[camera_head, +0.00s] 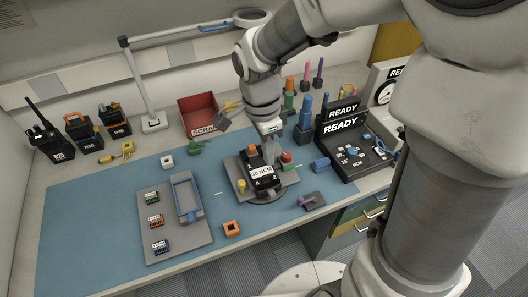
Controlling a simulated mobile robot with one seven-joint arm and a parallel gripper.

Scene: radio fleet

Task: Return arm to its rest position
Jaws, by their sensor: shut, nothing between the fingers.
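My arm reaches in from the right and bends down over the workbench. My gripper (271,155) points down beside a black radio labelled "30 NCM" (263,182), which lies in a grey fixture (246,187) on the blue mat (90,210). The fingers are small here and partly merge with the fixture; they look closed, with nothing seen between them. I cannot tell if they touch the radio or fixture. A red button-like part (286,157) is close to the right of the fingers, and an orange part (252,149) to their left.
A "READY" station (342,125) stands to the right, with upright coloured tools behind my gripper. A red scrap bin (198,112), a lamp post (138,85) and several radios stand at the back left. A grey tray (160,195) lies on the mat's left-centre.

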